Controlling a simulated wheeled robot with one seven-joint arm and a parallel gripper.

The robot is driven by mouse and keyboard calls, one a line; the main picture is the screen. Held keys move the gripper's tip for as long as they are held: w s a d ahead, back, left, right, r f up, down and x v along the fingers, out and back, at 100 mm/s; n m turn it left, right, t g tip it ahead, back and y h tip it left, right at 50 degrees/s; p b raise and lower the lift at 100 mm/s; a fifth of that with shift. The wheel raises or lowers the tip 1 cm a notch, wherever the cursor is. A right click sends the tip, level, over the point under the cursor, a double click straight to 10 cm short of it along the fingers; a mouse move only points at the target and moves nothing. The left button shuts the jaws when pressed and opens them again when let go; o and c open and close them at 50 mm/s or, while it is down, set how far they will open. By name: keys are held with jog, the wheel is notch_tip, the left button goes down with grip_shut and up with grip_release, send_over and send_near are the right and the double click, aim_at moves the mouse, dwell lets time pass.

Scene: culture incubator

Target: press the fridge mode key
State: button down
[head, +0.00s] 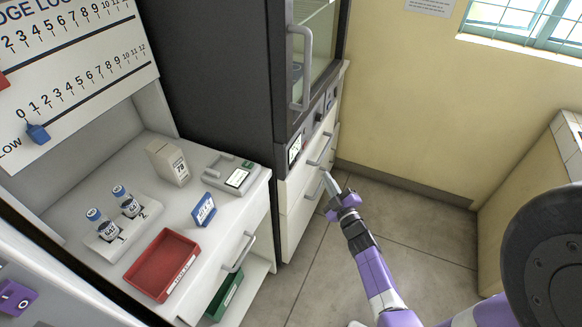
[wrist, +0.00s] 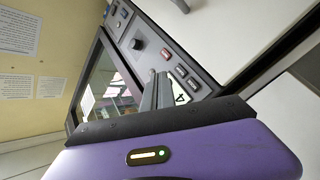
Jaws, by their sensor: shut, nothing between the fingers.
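The fridge control panel (head: 306,135) is a dark strip below the glass door. It carries a lit display (head: 294,149) and a knob (head: 318,117). Key labels are too small to read, so I cannot tell which is the mode key. My gripper (head: 329,178) is shut and empty, in front of the drawers below the panel. In the wrist view its fingers (wrist: 157,80) partly cover the display (wrist: 181,95).
The fridge door handle (head: 301,68) and drawer handles (head: 320,150) stick out near my gripper. The bench at left holds a red tray (head: 162,266), vials in a rack (head: 107,243), a box (head: 168,162) and a small device (head: 232,176). The floor (head: 400,205) at right is clear.

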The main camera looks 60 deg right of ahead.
aim_at(292, 165)
jog(key=shift+w, duration=0.1)
jog(key=w+b, duration=0.4)
jog(key=w, duration=0.4)
jog(key=shift+w+a+b, duration=0.25)
jog(key=shift+w+b, duration=0.05)
jog(key=shift+b, duration=0.05)
dwell(1.9)
jog(key=shift+w+f+b, duration=0.1)
jog(key=shift+w+b, duration=0.1)
jog(key=shift+b, duration=0.15)
jog(key=shift+w, duration=0.2)
